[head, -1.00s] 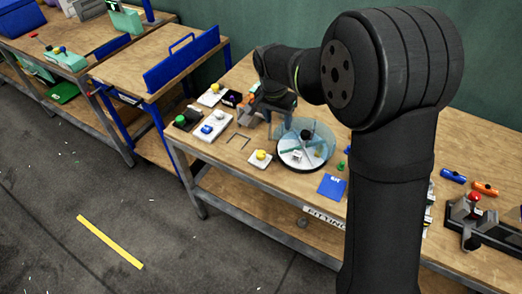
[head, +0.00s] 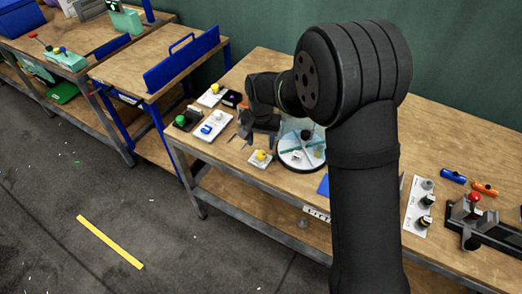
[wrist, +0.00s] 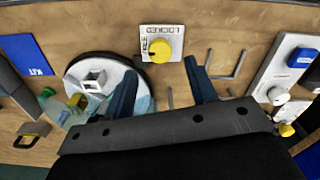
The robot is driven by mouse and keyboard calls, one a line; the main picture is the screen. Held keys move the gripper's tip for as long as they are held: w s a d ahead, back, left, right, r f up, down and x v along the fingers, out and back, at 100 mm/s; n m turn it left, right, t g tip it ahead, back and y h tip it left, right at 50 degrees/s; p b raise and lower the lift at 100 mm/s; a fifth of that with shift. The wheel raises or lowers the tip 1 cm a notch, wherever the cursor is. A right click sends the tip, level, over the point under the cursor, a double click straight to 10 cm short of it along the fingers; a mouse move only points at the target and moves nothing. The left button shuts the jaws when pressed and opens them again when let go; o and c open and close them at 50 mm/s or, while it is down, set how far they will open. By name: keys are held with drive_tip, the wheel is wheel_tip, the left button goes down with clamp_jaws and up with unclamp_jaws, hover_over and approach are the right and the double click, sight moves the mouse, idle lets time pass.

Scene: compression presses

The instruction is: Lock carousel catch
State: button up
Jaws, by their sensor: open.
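The carousel catch is a yellow knob (wrist: 159,50) on a white plate (wrist: 174,32) marked FREE and LOCKED; I cannot tell which mark it points to. In the head view the knob (head: 261,155) sits just left of the carousel. The carousel (wrist: 78,68) is a round white-based disc with clear dividers, at left in the wrist view and partly hidden by my gripper. It also shows in the head view (head: 288,157). My gripper (wrist: 160,68) is open and empty, its two dark fingers apart and pointing toward the knob, which appears between and beyond their tips.
A thin metal bracket (wrist: 232,70) lies right of the fingers. A white panel with a blue button (wrist: 300,58) stands farther right. Small items, including a yellow one (wrist: 78,100), show near the carousel.

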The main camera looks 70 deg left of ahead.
sight(261, 153)
drive_tip(key=shift+f, duration=2.65)
drive_tip(key=c, duration=1)
